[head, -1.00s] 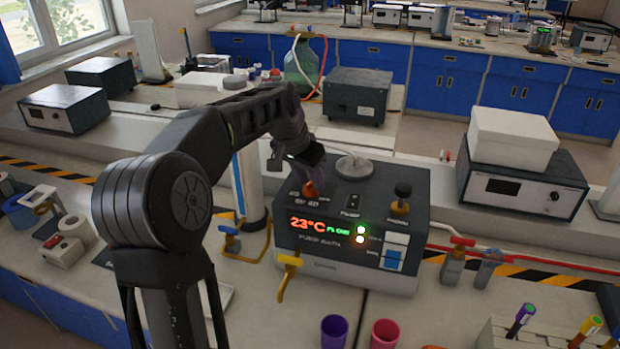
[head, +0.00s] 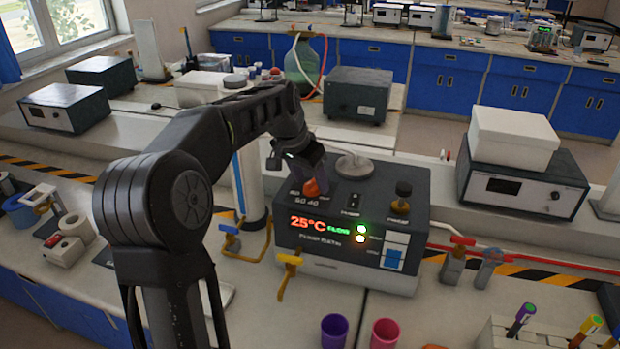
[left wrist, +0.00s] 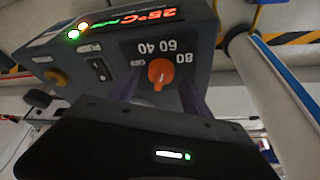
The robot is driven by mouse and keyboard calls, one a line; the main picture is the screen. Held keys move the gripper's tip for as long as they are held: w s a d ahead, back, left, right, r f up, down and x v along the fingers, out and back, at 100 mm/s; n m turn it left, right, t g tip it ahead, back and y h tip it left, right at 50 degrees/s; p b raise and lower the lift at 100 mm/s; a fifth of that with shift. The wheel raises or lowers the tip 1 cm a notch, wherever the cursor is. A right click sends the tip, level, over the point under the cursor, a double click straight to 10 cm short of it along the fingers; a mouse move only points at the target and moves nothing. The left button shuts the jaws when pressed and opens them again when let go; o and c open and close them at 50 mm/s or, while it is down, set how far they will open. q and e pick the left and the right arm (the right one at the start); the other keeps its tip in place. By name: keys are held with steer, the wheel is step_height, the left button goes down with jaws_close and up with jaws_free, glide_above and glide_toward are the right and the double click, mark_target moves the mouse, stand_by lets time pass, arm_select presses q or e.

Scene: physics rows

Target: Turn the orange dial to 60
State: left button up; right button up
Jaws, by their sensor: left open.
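The orange dial (head: 312,188) sits on the sloped top of a dark bath unit (head: 335,268), at its left. In the left wrist view the dial (left wrist: 160,73) shows with printed marks, among them 80, 60 and 40; I cannot tell for sure which mark it points to. The red display (head: 308,223) reads 25°C. My left gripper (left wrist: 160,95) is open, its purple fingers on either side of the dial and apart from each other; whether they touch it is unclear. In the head view it (head: 314,172) is just above and behind the dial. My right gripper is not in view.
A black knob (head: 403,190) and a black switch (head: 353,200) share the unit's top.

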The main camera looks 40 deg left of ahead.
arm_select(q)
steer(key=v, duration=0.7)
steer(key=shift+r+b, duration=0.35)
steer(key=shift+b, duration=0.1)
steer(key=shift+s, duration=0.15)
